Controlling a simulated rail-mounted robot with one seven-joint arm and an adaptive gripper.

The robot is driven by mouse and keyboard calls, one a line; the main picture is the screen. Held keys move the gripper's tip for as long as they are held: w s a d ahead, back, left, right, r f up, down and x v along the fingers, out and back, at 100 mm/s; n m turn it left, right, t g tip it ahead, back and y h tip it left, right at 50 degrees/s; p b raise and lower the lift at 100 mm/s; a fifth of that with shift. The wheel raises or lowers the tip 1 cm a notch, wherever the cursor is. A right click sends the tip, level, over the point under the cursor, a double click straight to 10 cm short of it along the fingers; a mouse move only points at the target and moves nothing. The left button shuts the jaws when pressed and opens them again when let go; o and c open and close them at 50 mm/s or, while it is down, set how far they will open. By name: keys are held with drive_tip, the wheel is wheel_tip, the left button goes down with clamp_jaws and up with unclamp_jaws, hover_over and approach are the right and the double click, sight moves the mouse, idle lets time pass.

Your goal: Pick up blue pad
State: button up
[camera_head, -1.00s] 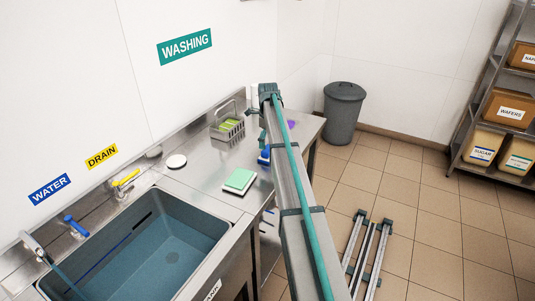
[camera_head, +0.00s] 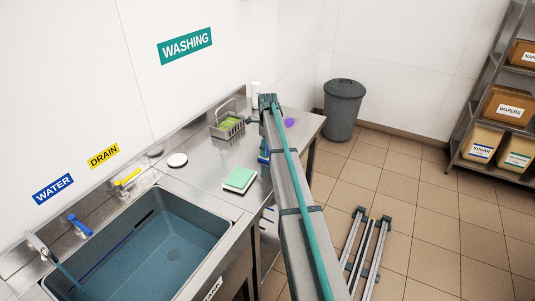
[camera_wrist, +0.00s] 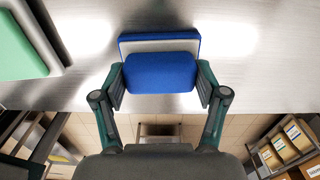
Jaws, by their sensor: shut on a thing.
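The blue pad (camera_wrist: 160,73) is in the wrist view, with a blue front face, a pale layer and another blue edge behind it. My gripper (camera_wrist: 161,80) has one finger at each side of it and is shut on it. The metal counter lies behind and below the pad; I cannot tell whether the pad touches it. In the head view, a bit of blue (camera_head: 263,156) shows beside my arm, which hides most of the pad and the gripper.
A green pad (camera_head: 240,178) lies on the metal counter (camera_head: 208,190) to the left. A wire rack (camera_head: 227,129) with green sponges, a white disc (camera_head: 177,160) and a purple item (camera_head: 289,122) are on the counter. A water-filled sink (camera_head: 150,250) is in front.

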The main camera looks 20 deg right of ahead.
drive_tip(key=shift+r, duration=0.15)
drive_tip(key=shift+r, duration=0.5)
wheel_tip(320, 180, up, 2)
drive_tip(key=shift+b, duration=0.65)
drive_tip(key=s+a+r+b, duration=0.1)
drive_tip(key=s+r+b, duration=0.1)
drive_tip(key=s+r, duration=0.3)
drive_tip(key=s+a+r+b, duration=0.2)
drive_tip(key=s+r, duration=0.2)
drive_tip(key=s, duration=0.4)
drive_tip(key=shift+s+a+r+b, duration=0.25)
drive_tip(key=shift+s+r+b, duration=0.05)
drive_tip(key=shift+r+b, duration=0.1)
